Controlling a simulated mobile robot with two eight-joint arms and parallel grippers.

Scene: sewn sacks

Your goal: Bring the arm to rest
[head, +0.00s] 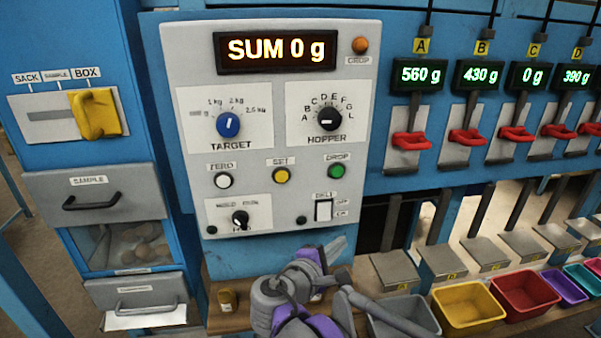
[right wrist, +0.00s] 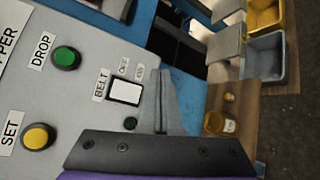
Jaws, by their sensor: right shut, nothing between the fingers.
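My right arm, grey with purple joints, comes up from the bottom middle of the head view. Its gripper (head: 336,246) is in front of the blue strip just below the grey control panel (head: 352,55). In the right wrist view the grey gripper fingers (right wrist: 166,104) are together, with nothing between them. They overlap the panel's lower edge near the white BELT switch (right wrist: 125,91); I cannot tell whether they touch it. The green DROP button (right wrist: 66,57) and yellow SET button (right wrist: 39,138) lie to the left there. My left gripper is not in view.
A small amber jar (right wrist: 219,124) stands on the wooden bench (right wrist: 240,92). Coloured bins, including a yellow one (head: 467,305), and grey scale plates stand at right. Red hopper levers (head: 411,141) are above them. Sample drawers (head: 95,194) are at left.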

